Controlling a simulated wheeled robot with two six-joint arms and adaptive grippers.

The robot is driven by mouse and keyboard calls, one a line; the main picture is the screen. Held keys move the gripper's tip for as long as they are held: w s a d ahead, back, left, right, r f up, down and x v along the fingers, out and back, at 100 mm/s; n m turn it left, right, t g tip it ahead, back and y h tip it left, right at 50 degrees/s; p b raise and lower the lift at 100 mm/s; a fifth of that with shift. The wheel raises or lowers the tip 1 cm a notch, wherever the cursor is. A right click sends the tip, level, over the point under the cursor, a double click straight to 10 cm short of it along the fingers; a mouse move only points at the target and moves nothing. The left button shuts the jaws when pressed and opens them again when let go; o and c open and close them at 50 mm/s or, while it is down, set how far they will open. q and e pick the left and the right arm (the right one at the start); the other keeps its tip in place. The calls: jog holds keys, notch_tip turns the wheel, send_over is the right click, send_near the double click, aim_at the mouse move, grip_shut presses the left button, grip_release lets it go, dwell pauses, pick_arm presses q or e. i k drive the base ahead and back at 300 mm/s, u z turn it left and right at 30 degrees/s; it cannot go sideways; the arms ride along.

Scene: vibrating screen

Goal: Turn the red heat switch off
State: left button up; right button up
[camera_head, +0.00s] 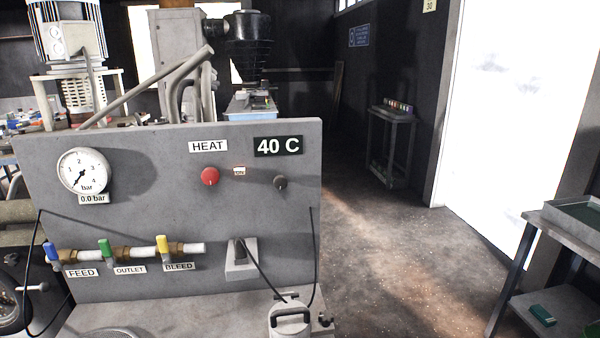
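The red heat switch (209,176) is a round red knob on the upright grey panel (140,225), under the HEAT label (208,146). A small label (239,171) sits just right of it; its text is too small to read surely. Further right is a small dark knob (280,182). The display (278,146) above reads 40 C. The knob's exact turn position cannot be told. Neither of my grippers shows in the head view, and nothing touches the switch.
A pressure gauge (83,171) reads 0.0 bar. Blue (51,251), green (105,247) and yellow (162,244) valve handles line a pipe below. A grey lidded vessel (289,318) stands in front. A grey table (575,238) stands right; open floor (390,260) lies between.

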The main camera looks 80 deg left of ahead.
aim_at(210, 175)
jog(key=i, duration=1.5)
jog(key=u, duration=3.35)
